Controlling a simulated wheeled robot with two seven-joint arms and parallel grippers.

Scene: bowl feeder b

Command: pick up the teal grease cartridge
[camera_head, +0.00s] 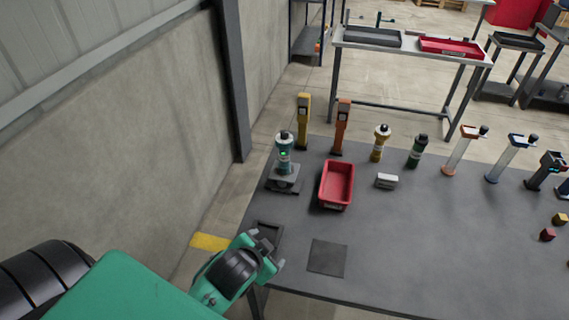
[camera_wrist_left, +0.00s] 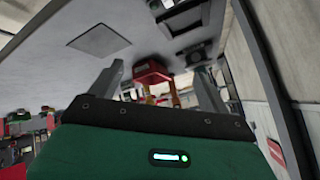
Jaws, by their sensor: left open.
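The teal grease cartridge (camera_head: 284,152), with a pale cap and a small green light showing on it, stands upright on a dark grey stand (camera_head: 285,180) at the table's far left. My left gripper (camera_head: 270,246) is over the near left edge of the table, well in front of the cartridge and apart from it. In the left wrist view, my left gripper (camera_wrist_left: 158,72) has its two fingers spread with nothing held between them. The cartridge is too small to tell surely in that view. My right gripper is not in view.
A red bin (camera_head: 337,184) is right of the stand. Yellow (camera_head: 303,120) and orange (camera_head: 341,126) devices stand behind. A yellow cartridge (camera_head: 380,142), a dark green cartridge (camera_head: 417,151) and a white block (camera_head: 387,181) are farther right. A dark square pad (camera_head: 327,257) lies in front.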

